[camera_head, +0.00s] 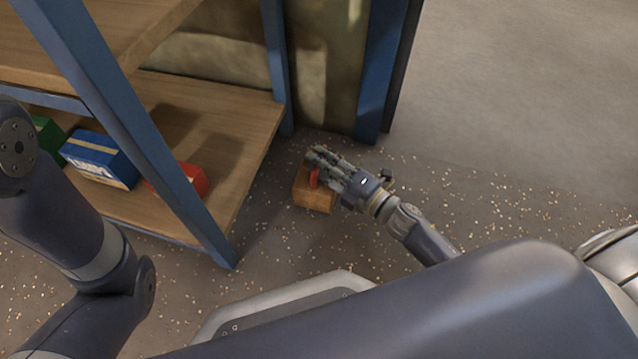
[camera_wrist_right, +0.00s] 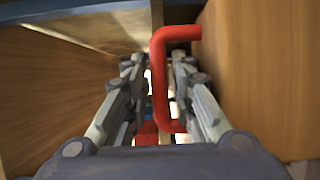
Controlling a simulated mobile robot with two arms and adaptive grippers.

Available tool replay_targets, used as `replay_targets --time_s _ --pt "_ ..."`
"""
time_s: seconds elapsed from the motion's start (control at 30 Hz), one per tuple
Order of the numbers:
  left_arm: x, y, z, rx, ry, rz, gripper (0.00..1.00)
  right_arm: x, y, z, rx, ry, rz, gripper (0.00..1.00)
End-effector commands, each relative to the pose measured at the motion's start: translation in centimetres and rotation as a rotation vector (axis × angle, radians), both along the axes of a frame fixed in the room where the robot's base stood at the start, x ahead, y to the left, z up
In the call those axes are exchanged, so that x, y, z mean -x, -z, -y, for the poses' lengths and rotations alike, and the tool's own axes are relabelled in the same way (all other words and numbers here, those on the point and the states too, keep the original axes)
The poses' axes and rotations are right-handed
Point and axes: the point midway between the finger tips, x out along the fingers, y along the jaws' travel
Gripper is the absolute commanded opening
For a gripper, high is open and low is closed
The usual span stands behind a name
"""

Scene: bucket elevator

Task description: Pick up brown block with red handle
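The brown block (camera_head: 315,197) sits on the speckled floor beside the shelf's front corner. Its red handle (camera_head: 313,178) faces my right gripper (camera_head: 326,165), which reaches in from the right over the block. In the right wrist view, the U-shaped red handle (camera_wrist_right: 158,80) stands between the two fingers of my right gripper (camera_wrist_right: 156,75). Narrow gaps show on both sides of the handle, so the fingers look open around it. The block's wooden face (camera_wrist_right: 255,75) fills the right side of that view. My left arm shows at the left, but its gripper is out of view.
A blue-framed shelf with wooden boards (camera_head: 215,125) stands at the left, close to the block. Its lower board holds a blue box (camera_head: 98,158), a red box (camera_head: 185,180) and a green box (camera_head: 48,138). A blue post (camera_head: 380,75) rises behind the gripper. Floor at the right is clear.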

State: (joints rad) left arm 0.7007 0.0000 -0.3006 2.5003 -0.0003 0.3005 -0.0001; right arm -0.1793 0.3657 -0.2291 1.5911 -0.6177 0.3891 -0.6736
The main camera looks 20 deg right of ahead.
Motion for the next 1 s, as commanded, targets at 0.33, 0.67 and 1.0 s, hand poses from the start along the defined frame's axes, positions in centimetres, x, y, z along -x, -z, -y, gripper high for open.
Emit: replay_targets --time_s 0.33,0.67,1.0 --pt "0.01 0.27 0.02 0.000 0.000 0.000 0.00 -0.43 0.00 -0.28 0.001 0.000 -0.002 0.17" --pt "0.00 0.25 0.00 0.000 0.000 0.000 0.00 -0.47 -0.23 -0.31 -0.002 -0.001 0.002 0.00" --pt "-0.02 -0.03 0.00 0.000 0.000 -0.001 0.00 -0.54 -0.47 -0.25 -0.003 -0.001 0.001 0.00"
